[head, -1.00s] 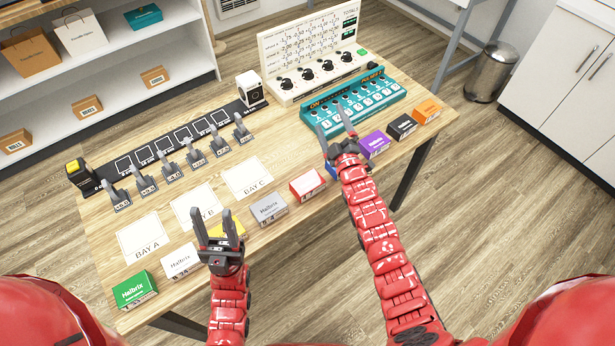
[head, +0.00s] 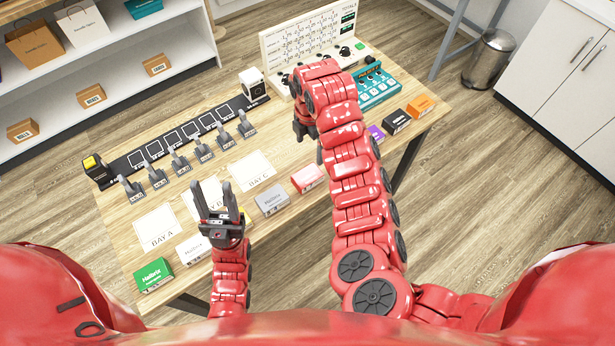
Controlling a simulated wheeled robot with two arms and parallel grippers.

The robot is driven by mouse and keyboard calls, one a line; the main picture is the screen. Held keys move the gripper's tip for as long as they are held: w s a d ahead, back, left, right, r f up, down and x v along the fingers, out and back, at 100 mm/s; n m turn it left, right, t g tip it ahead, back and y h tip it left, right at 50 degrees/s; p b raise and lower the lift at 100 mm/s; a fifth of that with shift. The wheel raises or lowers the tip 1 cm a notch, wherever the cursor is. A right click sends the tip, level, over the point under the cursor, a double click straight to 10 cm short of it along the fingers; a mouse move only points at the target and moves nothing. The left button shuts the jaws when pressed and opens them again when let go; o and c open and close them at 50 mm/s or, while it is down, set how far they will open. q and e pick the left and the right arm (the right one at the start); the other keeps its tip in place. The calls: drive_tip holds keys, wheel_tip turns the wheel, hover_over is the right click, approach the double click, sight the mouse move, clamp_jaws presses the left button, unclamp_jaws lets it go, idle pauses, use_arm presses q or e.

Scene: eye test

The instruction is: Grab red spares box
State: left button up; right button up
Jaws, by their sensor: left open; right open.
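The red spares box (head: 307,178) sits near the front edge of the wooden table, right of the grey box and below the BAY C sheet. My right gripper (head: 304,132) hangs below its bent wrist, just above the red box in the head view. It is open, though my arm hides much of it and its fingertips are hard to make out. I cannot tell its height over the table. My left gripper (head: 215,190) is open and empty, its fingers pointing up the picture, left of the grey box.
Green (head: 154,275), white (head: 193,249), grey (head: 271,201), purple (head: 376,133), black (head: 396,122) and orange (head: 421,105) boxes line the table's front edge. Levers (head: 203,149) stand behind the bay sheets. A teal keypad (head: 380,90) and dial panel (head: 270,60) are at the back.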

drive_tip(key=b, duration=0.5)
hover_over(307, 175)
drive_tip(key=f, duration=1)
drive_tip(key=shift+w+d+f, duration=0.1)
drive_tip(key=shift+d+f, duration=0.15)
drive_tip(key=shift+d, duration=0.1)
drive_tip(key=shift+a+f+p, duration=0.1)
drive_tip(key=shift+f+p, duration=0.15)
drive_tip(key=shift+p, duration=0.2)
drive_tip(key=f+p, duration=0.1)
drive_tip(key=f, duration=0.2)
drive_tip(key=shift+a+p, duration=0.2)
drive_tip(key=shift+p, duration=0.15)
drive_tip(key=shift+f, duration=0.9)
drive_tip(key=shift+c, duration=0.3)
drive_tip(key=c, duration=1.3)
drive_tip(key=shift+c, duration=0.2)
drive_tip(key=shift+r, duration=0.1)
